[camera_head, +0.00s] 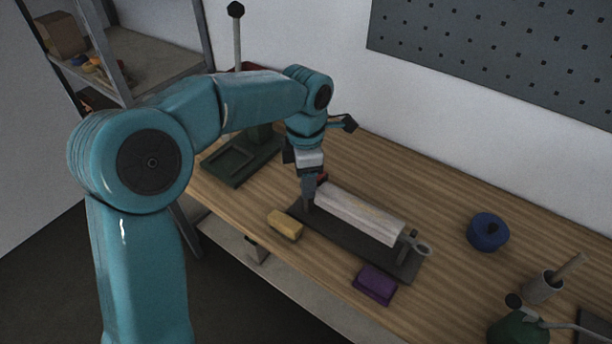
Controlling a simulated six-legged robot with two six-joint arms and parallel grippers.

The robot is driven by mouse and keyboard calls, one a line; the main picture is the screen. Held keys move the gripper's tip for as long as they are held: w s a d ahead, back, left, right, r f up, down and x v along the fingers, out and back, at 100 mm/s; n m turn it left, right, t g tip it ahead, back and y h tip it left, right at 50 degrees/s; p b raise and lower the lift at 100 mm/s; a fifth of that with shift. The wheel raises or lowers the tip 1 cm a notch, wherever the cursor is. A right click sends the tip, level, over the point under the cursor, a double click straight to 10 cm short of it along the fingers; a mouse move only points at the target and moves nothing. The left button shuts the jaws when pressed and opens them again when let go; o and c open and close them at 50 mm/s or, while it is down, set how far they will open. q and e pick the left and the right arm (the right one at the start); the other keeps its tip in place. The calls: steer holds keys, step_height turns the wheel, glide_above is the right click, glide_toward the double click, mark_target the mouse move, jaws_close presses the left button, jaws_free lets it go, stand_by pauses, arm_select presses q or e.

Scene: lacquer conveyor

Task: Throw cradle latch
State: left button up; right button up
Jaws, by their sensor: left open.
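A dark cradle base (347,240) lies on the wooden bench, with a pale cylinder (360,214) resting lengthwise on it between end supports. A grey support with a ring-like handle (420,248) stands at the cradle's right end. A small red part (321,178) shows at the left end, close beside my gripper; I cannot tell if it is the latch. My left gripper (308,190) points down at the cradle's left end, open. Its fingertips are small and partly merge with the dark support there, so contact is unclear. My right gripper is not in view.
A yellow block (285,225) and a purple block (375,284) lie along the front edge. A blue round container (487,232), a pot with a wooden handle (542,287) and a green can (518,327) stand right.

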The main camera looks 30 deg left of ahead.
arm_select(q)
step_height(320, 180, up, 16)
steer(key=p, duration=0.2)
steer(key=shift+r, duration=0.15)
stand_by(0.6)
